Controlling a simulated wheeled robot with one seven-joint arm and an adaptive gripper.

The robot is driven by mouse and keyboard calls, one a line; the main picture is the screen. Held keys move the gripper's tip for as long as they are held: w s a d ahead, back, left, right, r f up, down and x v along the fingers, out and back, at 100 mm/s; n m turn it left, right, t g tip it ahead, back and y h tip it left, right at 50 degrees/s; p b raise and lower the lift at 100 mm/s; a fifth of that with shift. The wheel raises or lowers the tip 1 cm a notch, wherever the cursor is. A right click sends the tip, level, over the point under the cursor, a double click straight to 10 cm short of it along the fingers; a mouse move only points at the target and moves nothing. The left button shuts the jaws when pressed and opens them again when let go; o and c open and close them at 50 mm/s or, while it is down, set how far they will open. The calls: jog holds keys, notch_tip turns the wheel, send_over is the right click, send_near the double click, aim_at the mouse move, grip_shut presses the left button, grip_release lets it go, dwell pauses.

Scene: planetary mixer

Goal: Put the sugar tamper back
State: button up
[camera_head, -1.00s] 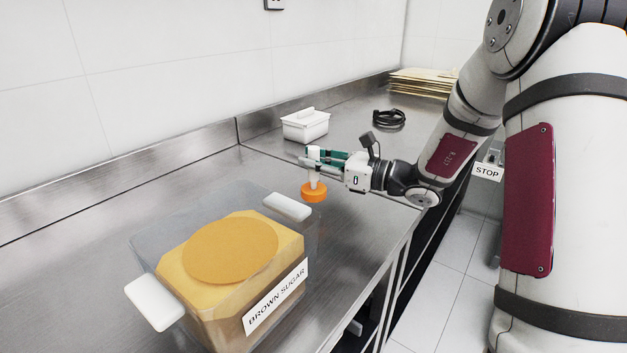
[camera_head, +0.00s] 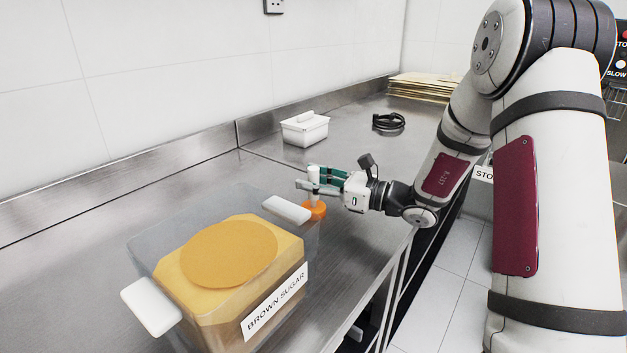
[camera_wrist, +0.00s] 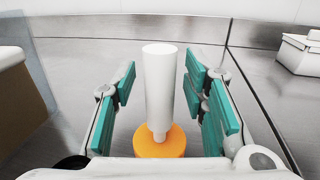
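The sugar tamper has a white handle (camera_wrist: 160,85) and an orange disc base (camera_wrist: 160,142). In the head view its orange base (camera_head: 315,209) appears to stand upright on the steel counter, just behind the brown sugar bin's right handle. My gripper (camera_head: 313,178) is around the white handle from the right. In the wrist view the green-padded fingers (camera_wrist: 163,90) are spread, with a gap on each side of the handle, so my gripper is open around it.
The clear brown sugar bin (camera_head: 222,310), with white handles, stands close by on the left of the tamper. A white lidded box (camera_head: 305,131), a black coil (camera_head: 388,122) and a stack of flat sheets (camera_head: 424,86) are farther back. The counter (camera_head: 190,185) behind the bin is clear.

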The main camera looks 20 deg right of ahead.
jog(key=shift+r, duration=0.1)
jog(key=shift+s+d, duration=0.15)
jog(key=shift+d, duration=0.1)
jog(key=v, duration=1.1)
jog(key=shift+s+d+p, duration=0.1)
jog(key=shift+s+p, duration=0.1)
jog(key=shift+p, duration=0.2)
